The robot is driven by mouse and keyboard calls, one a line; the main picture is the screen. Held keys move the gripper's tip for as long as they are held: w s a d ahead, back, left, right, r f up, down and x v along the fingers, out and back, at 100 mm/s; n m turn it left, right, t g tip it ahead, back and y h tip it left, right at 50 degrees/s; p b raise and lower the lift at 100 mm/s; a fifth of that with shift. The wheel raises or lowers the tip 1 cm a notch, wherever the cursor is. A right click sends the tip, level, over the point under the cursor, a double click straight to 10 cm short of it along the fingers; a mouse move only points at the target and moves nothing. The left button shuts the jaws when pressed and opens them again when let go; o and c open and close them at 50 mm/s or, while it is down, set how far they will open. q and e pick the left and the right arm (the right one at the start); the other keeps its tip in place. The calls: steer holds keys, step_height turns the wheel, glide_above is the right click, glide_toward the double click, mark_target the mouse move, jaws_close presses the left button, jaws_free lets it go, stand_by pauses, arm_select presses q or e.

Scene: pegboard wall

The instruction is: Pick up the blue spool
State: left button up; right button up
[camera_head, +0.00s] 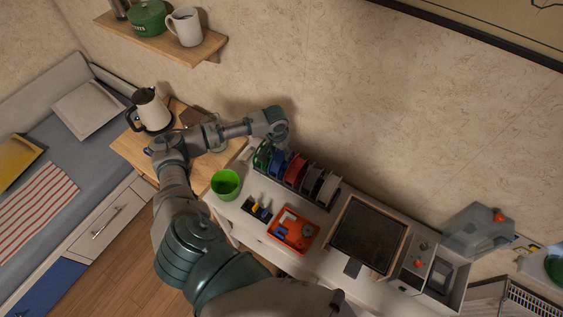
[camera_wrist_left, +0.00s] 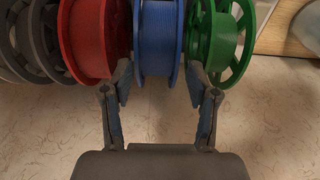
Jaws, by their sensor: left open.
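The blue spool (camera_head: 279,163) stands in a row of spools on the white counter, between a green and a red one. In the left wrist view the blue spool (camera_wrist_left: 158,38) is straight ahead, at the top middle. My left gripper (camera_wrist_left: 158,85) is open, with one finger at each side of the blue spool's near edge. I cannot tell whether the fingers touch it. In the head view my left gripper (camera_head: 277,135) is just above the row and its fingers are mostly hidden. My right gripper is not in view.
The green spool (camera_wrist_left: 219,42) and red spool (camera_wrist_left: 95,40) stand close on either side. Grey and white spools continue the row. A green cup (camera_head: 226,185), an orange tray (camera_head: 293,231) and a dark framed panel (camera_head: 368,237) are on the counter. The wall is close behind.

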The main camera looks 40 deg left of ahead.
mark_target(281, 157)
arm_select(q)
step_height(281, 157, down, 2)
steer(key=shift+f, duration=0.25)
steer(key=f, duration=0.3)
steer(key=shift+w+d+f, duration=0.1)
steer(key=shift+w+f, duration=0.1)
steer(key=shift+f, duration=0.2)
steer(key=shift+w+f, duration=0.1)
steer(key=shift+f, duration=0.45)
steer(key=shift+r, duration=0.1)
jaws_close()
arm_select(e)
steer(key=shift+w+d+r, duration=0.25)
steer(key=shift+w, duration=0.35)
